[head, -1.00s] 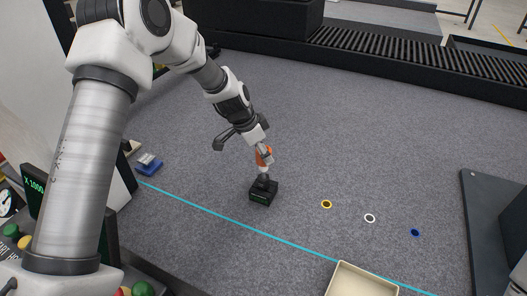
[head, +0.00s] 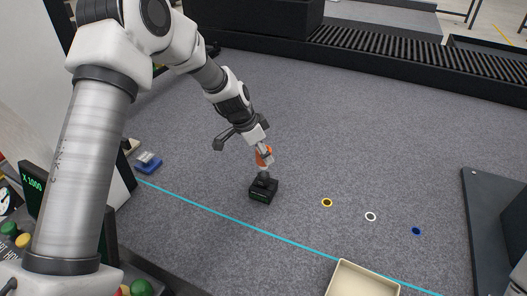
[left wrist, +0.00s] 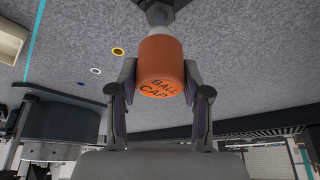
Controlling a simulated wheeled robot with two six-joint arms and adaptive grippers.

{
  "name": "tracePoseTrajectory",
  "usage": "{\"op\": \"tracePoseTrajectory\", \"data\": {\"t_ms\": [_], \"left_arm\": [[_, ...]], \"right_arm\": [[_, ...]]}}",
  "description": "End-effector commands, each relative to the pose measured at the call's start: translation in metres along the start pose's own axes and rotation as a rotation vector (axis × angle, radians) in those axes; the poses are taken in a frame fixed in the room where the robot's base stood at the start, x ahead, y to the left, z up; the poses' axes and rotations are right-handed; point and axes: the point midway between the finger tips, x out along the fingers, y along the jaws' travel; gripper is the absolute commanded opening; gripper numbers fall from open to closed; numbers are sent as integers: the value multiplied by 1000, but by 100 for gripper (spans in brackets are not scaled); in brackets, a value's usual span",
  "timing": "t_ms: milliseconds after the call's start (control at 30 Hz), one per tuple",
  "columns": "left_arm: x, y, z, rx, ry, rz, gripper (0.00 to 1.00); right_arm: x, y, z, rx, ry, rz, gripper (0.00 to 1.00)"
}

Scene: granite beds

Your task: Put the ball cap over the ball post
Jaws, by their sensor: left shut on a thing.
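My left gripper (head: 264,154) is shut on the orange ball cap (head: 262,160), directly above the black base of the ball post (head: 263,190). In the left wrist view the cap (left wrist: 160,62) sits between both fingers, with "BALL CAP" on its near end. Part of the dark post or its base (left wrist: 160,12) shows just beyond the cap's far end. The post's top is hidden by the cap and fingers. I cannot tell whether the cap touches it or is around it. My right gripper is not in view.
Yellow (head: 327,202), white (head: 370,216) and blue (head: 416,231) rings lie to the right on the grey surface. A cream tray (head: 338,280) is at the front. A blue object (head: 148,163) lies at left. A cyan line (head: 220,217) crosses in front of the base.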

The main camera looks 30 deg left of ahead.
Motion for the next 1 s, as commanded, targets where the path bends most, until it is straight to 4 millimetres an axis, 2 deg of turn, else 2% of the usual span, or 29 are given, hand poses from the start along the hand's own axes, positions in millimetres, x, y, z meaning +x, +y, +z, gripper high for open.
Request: {"op": "tracePoseTrajectory", "data": {"t_ms": [700,733,800,1000], "left_arm": [[6,0,2,0,0,0,30],[6,0,2,0,0,0,55],[6,0,2,0,0,0,77],[6,0,2,0,0,0,77]], "right_arm": [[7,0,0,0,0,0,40],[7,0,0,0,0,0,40],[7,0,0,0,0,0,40],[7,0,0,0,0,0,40]]}}
